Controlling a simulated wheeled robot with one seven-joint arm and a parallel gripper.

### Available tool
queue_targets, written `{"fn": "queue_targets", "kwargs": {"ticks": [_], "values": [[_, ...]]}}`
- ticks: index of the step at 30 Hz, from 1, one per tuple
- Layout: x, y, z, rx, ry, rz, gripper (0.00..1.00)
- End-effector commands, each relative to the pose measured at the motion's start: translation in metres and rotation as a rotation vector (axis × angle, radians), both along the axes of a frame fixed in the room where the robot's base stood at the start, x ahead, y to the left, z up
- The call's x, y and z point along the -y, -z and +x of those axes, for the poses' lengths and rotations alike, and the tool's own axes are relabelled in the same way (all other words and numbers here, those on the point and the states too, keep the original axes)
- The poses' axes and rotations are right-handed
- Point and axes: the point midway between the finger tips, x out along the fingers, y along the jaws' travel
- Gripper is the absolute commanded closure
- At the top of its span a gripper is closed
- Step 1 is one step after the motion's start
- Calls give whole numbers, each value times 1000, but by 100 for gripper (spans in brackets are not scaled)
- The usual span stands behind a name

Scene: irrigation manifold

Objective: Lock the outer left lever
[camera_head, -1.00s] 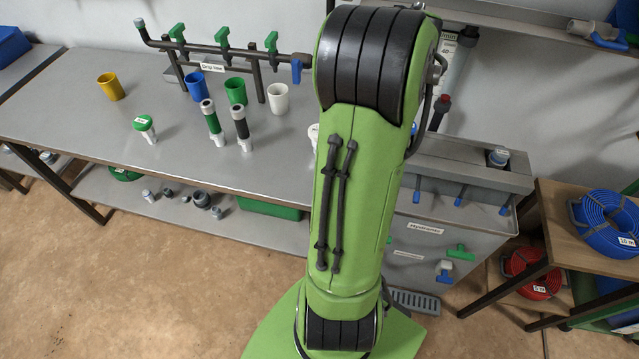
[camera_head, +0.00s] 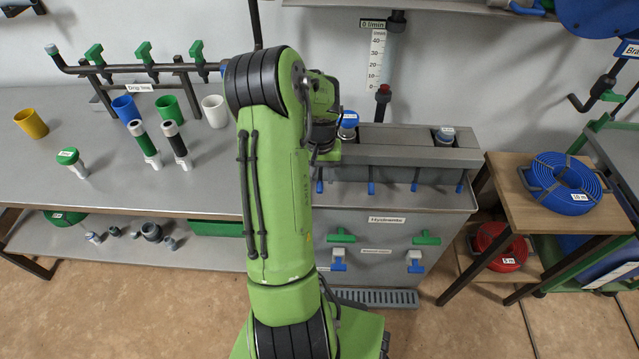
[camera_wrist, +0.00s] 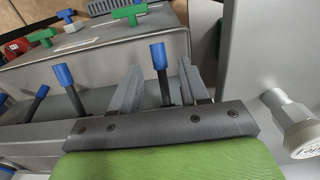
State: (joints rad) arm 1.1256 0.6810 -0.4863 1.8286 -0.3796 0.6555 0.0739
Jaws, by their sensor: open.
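Several dark levers with blue tips stick out along the front of the grey trough (camera_head: 400,160) in the head view. The leftmost blue-tipped lever (camera_head: 320,187) is just below the end of my arm. In the wrist view, a blue-tipped lever (camera_wrist: 158,58) stands between the two grey fingers of my gripper (camera_wrist: 160,88). The fingers are open, with a gap on each side of the lever. Two more blue-tipped levers (camera_wrist: 64,76) (camera_wrist: 40,92) lie to its left. In the head view my arm hides the fingers.
Below the trough, a cabinet front bears green T-handles (camera_head: 427,240) and blue-and-white taps (camera_head: 414,262). A blue-topped fitting (camera_head: 349,120) and a grey capped fitting (camera_head: 444,135) stand on the trough. A bench with cups (camera_head: 168,108) is left; a wooden stand with a blue hose coil (camera_head: 562,180) is right.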

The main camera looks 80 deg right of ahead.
Motion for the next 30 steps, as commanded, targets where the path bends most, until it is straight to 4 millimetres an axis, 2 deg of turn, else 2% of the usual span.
{"fn": "queue_targets", "kwargs": {"ticks": [1,4,13,22,30], "values": [[0,11,0,-1,0,3,55],[0,20,0,0,0,1,55],[0,23,0,1,0,0,55],[0,23,0,0,-1,0,100],[0,23,0,0,-1,-1,100]]}}
